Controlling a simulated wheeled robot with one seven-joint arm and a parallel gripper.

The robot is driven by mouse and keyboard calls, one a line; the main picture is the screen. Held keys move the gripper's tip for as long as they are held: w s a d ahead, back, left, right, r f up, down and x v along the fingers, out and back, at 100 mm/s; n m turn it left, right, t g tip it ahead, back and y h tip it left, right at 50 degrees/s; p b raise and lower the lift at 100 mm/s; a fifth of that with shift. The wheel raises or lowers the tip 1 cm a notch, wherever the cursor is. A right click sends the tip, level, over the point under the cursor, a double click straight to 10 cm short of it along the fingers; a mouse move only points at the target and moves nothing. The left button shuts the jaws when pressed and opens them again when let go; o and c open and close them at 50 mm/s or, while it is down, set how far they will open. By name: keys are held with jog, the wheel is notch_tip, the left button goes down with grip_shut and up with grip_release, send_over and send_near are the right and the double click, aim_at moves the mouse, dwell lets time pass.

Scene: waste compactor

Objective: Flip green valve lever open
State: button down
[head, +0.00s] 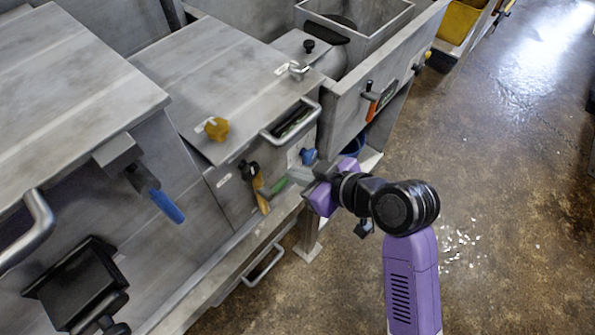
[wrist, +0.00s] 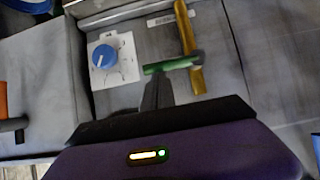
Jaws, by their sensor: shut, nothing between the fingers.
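The green valve lever (wrist: 172,65) lies crosswise in the wrist view, on the front of the metal cabinet. Its right end is by a long yellow lever (wrist: 192,50). In the head view the green lever (head: 278,186) is a small green piece right of the yellow lever (head: 261,192). My gripper (wrist: 157,86) is shut and empty. Its fingertips appear at the left part of the green lever; I cannot tell whether they touch it. In the head view my gripper (head: 299,176) is at the cabinet front, just right of the green lever.
A blue knob (wrist: 103,56) on a white plate is left of the green lever; it also shows in the head view (head: 308,156). A cabinet handle (head: 291,122) is above. A blue-handled lever (head: 165,205) is at left. Open floor (head: 500,180) lies right.

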jog(key=shift+w+d+f+m+g, duration=0.15)
jog(key=shift+f+m+g, duration=0.15)
jog(key=shift+f, duration=0.05)
dwell(0.5)
notch_tip(320, 180, down, 9)
jog(key=s+a+m+g+y+b, duration=0.2)
jog(key=m+g+y+b, duration=0.3)
jog(key=m+y, duration=0.4)
jog(key=shift+s+m, duration=0.35)
jog(key=shift+m, duration=0.65)
jog(key=shift+a+y, duration=0.1)
jog(key=shift+y, duration=0.2)
